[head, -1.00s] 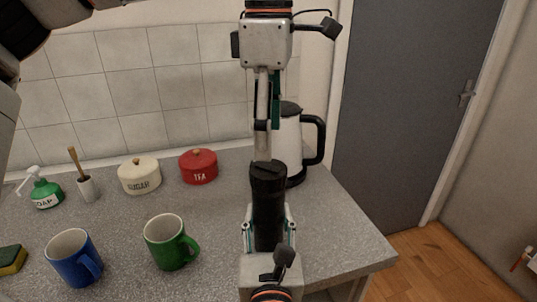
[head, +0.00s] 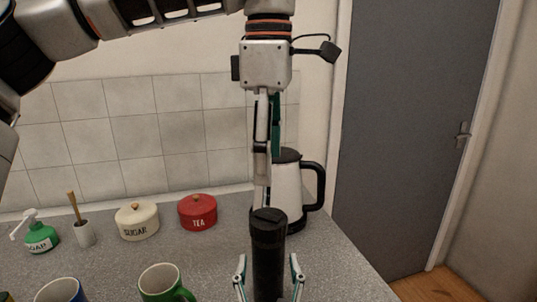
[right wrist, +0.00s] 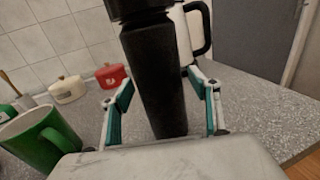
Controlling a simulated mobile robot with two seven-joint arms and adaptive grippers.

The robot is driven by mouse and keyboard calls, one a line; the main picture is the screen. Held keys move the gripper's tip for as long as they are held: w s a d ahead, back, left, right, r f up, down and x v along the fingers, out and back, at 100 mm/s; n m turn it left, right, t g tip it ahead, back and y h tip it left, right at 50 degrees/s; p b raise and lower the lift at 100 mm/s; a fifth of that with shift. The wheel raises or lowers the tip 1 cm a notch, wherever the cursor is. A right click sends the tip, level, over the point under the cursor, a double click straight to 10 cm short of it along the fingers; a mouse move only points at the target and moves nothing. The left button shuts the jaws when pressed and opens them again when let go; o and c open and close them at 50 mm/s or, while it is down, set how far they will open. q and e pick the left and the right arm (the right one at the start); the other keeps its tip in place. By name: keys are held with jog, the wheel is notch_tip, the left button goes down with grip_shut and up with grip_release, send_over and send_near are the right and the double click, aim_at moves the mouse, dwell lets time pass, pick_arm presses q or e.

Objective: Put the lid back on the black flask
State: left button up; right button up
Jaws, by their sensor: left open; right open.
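The black flask (head: 268,265) stands upright on the counter, and its dark body also fills the middle of the right wrist view (right wrist: 160,85). A wider black lid (head: 268,216) sits on its top; its upper part is cut off in the right wrist view (right wrist: 138,8). Whether it is fully seated is hard to tell. My left gripper (head: 264,188) is open and points down just above the lid, seen edge-on. My right gripper (head: 267,262) is open, with one finger on each side of the flask and visible gaps to it.
A white kettle (head: 287,190) with a black handle stands close behind the flask. A green mug (head: 160,283) and a blue mug (head: 60,291) are at the front left. A red tea tin (head: 198,212) and cream sugar tin (head: 136,222) stand near the wall. The counter ends at the right.

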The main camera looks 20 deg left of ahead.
jog(key=v, duration=1.2)
dwell(0.3)
